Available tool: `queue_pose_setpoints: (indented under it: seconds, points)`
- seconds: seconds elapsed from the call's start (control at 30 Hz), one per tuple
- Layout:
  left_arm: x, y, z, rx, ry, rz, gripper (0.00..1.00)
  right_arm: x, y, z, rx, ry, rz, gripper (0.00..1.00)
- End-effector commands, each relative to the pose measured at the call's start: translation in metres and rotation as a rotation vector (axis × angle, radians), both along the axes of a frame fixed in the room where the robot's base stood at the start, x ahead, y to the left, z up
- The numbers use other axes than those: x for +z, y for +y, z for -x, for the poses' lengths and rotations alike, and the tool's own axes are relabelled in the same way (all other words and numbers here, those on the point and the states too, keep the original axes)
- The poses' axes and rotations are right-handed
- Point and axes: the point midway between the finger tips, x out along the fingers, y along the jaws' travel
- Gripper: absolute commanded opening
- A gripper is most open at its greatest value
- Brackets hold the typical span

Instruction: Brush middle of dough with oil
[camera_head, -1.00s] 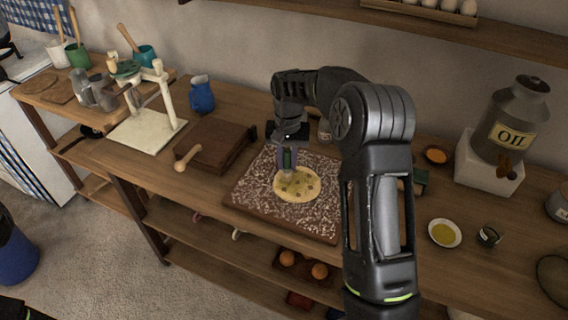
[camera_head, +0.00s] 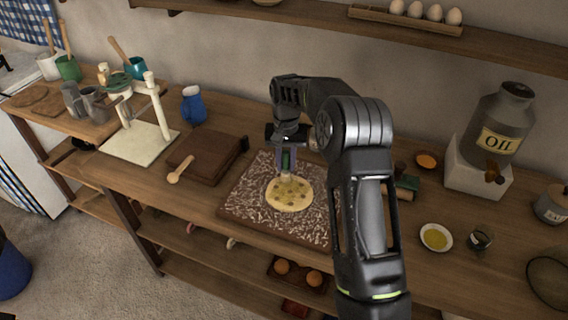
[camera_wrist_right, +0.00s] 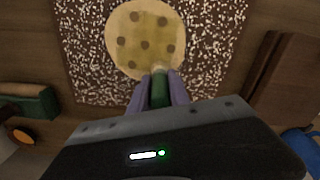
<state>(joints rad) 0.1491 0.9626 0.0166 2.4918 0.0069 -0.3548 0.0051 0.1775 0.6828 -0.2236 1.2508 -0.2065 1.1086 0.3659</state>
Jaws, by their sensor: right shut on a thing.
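A round, flat, pale dough (camera_head: 289,195) with several darker spots lies on a flour-dusted brown board (camera_head: 250,207). A white dish of yellow oil (camera_head: 436,237) stands at the right. My left gripper is not in view.
A small glass (camera_head: 481,240) stands next to the dish. An oil can (camera_head: 496,130) sits on a white block (camera_head: 478,172) at the back right. Eggs line the shelf above.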

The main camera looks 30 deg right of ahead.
Motion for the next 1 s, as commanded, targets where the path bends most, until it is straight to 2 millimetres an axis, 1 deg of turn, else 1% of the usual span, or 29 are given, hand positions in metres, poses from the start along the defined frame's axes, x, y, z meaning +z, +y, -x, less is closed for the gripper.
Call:
queue_pose_setpoints:
  seconds: [0.17,0.27,0.57,0.8,1.0]
  points:
    - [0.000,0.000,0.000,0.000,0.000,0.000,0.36,0.001,0.000,0.000,0.000,-0.001,0.001,0.00]
    - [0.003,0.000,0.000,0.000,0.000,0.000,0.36,0.004,0.000,0.000,0.000,-0.001,0.000,0.00]
    - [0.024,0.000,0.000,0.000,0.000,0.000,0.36,0.035,0.000,0.000,-0.001,-0.002,0.000,0.00]
    - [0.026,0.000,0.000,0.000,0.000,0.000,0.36,0.056,0.000,0.000,-0.001,-0.002,0.000,0.00]
    - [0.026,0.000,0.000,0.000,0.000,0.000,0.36,0.061,0.000,0.000,0.000,-0.001,0.000,0.00]
